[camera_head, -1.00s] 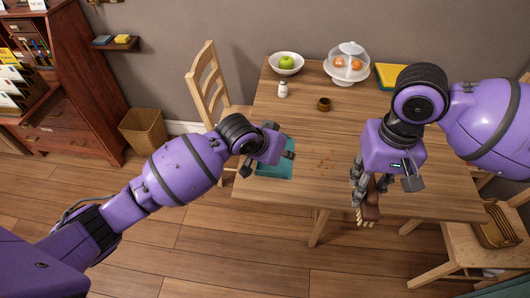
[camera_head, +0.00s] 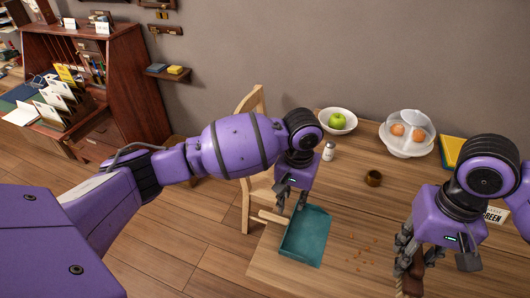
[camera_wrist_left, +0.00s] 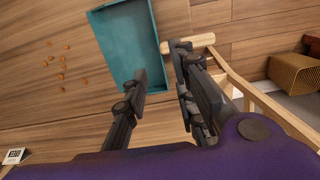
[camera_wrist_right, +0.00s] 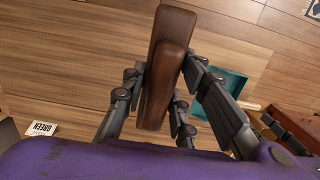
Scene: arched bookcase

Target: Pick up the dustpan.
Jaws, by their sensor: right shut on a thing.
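The teal dustpan (camera_head: 307,238) lies on the wooden table near its left edge, its short pale wooden handle (camera_wrist_left: 190,43) pointing to the chair side. My left gripper (camera_head: 291,205) points down by the handle end of the pan, open and empty. In the left wrist view its fingers (camera_wrist_left: 160,70) are apart, one tip over the pan's rim and the other by the handle; their exact height above it is unclear. My right gripper (camera_head: 412,264) is shut on a brush with a brown wooden handle (camera_wrist_right: 163,65), right of the dustpan.
Orange-brown crumbs (camera_head: 362,252) lie on the table (camera_head: 340,190) right of the dustpan. A small brown cup (camera_head: 373,178), a shaker (camera_head: 328,151), a bowl with an apple (camera_head: 338,121) and a domed cake stand (camera_head: 408,135) stand behind. A chair (camera_head: 256,190) adjoins the left edge.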

